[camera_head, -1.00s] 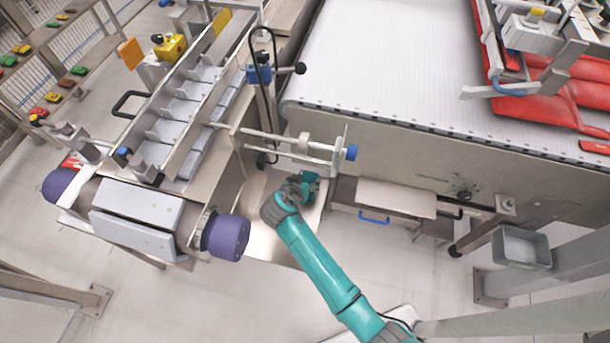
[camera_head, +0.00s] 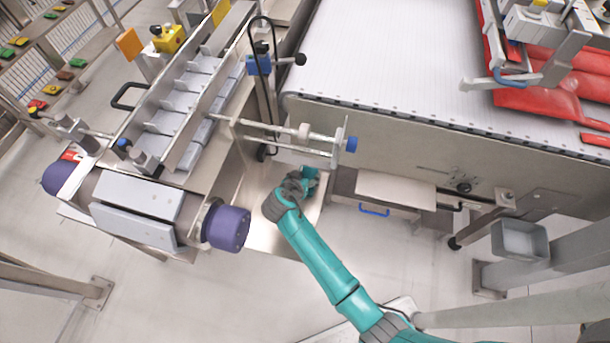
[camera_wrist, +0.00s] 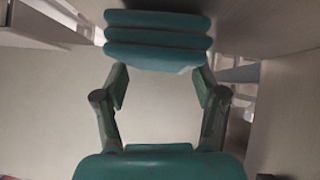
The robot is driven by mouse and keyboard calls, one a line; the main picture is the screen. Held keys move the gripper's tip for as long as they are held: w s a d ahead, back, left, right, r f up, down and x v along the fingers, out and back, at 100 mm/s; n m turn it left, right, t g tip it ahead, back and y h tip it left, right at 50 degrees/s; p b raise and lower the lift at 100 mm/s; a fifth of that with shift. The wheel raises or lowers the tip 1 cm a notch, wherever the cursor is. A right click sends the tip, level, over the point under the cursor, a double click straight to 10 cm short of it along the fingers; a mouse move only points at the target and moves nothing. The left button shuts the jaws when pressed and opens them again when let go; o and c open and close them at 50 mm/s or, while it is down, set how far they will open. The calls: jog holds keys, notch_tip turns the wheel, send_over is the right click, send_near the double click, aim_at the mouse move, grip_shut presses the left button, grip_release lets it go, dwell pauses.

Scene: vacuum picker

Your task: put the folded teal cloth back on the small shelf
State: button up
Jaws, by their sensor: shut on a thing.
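The folded teal cloth (camera_wrist: 160,40) shows as a stack of several layers at the top of the wrist view. My gripper (camera_wrist: 160,78) is shut on it, with one finger at each side of its near edge. A plain pale surface lies behind and below the cloth in that view; I cannot tell the gap. I cannot tell for sure which surface is the small shelf.
Guide rods with a blue knob (camera_head: 351,144) pass just above my wrist. The wide white conveyor (camera_head: 390,60) is behind it. A purple-ended roller (camera_head: 228,228) is at the left. A box with a blue handle (camera_head: 374,210) is at the right. The front floor is open.

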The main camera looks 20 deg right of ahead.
jog(key=shift+f, duration=0.4)
jog(key=o, duration=1.6)
jog(key=shift+o, duration=0.2)
jog(key=shift+r, duration=0.1)
notch_tip(320, 180, up, 10)
